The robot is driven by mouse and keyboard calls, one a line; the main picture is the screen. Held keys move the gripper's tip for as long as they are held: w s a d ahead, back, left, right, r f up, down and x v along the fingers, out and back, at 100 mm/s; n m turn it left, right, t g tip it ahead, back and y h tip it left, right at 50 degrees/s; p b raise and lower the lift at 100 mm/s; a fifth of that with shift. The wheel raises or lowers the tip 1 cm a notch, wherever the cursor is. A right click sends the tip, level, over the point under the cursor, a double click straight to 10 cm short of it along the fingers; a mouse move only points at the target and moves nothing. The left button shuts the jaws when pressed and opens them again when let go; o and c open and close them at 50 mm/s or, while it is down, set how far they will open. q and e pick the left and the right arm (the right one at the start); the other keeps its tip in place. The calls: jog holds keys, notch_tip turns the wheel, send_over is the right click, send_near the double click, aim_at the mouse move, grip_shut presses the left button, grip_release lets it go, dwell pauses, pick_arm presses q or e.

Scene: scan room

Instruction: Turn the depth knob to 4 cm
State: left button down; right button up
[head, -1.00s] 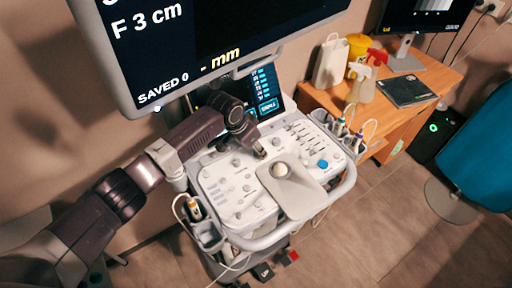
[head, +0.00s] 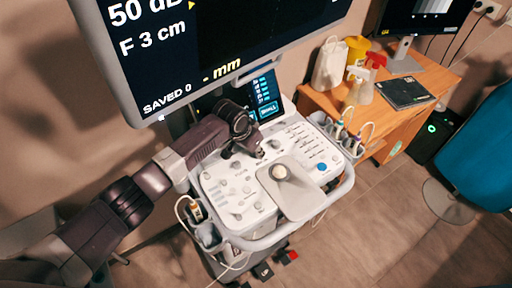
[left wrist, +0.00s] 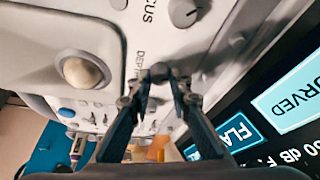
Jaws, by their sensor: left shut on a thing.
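My left gripper (head: 259,153) reaches down onto the upper middle of the ultrasound control panel (head: 226,182). In the left wrist view the fingertips (left wrist: 160,88) are shut on a small dark knob (left wrist: 159,70), beside a partly covered label starting "DEP". The knob's pointer and scale cannot be read. In the head view the gripper hides the knob. The big monitor (head: 230,40) shows "50 dB", "F 3 cm", "SAVED 0" and "- mm"; its top is cut off and no depth reading shows. My right gripper is not in view.
A trackball (head: 279,172) sits near the gripper, and another knob (left wrist: 185,12) labelled "...CUS" is close by. A lit touch screen (head: 266,98) stands just behind. A wooden desk (head: 425,105) with spray bottles is at the right.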

aim_at(256, 164)
pick_arm(q)
jog(key=n+p, duration=0.1)
jog(key=n+y+p, duration=0.1)
jog(key=n, duration=0.1)
jog(key=shift+s+d+r+t+p, duration=0.1)
jog(key=shift+d+r+t+p, duration=0.05)
jog(key=shift+t+p, duration=0.2)
jog(key=shift+n+y+p, duration=0.6)
jog(key=shift+n+p, duration=0.1)
jog(key=shift+n, duration=0.9)
jog(key=c, duration=1.8)
grip_release()
jog(key=shift+o, duration=0.2)
jog(key=v, duration=0.7)
jog(key=shift+s, duration=0.15)
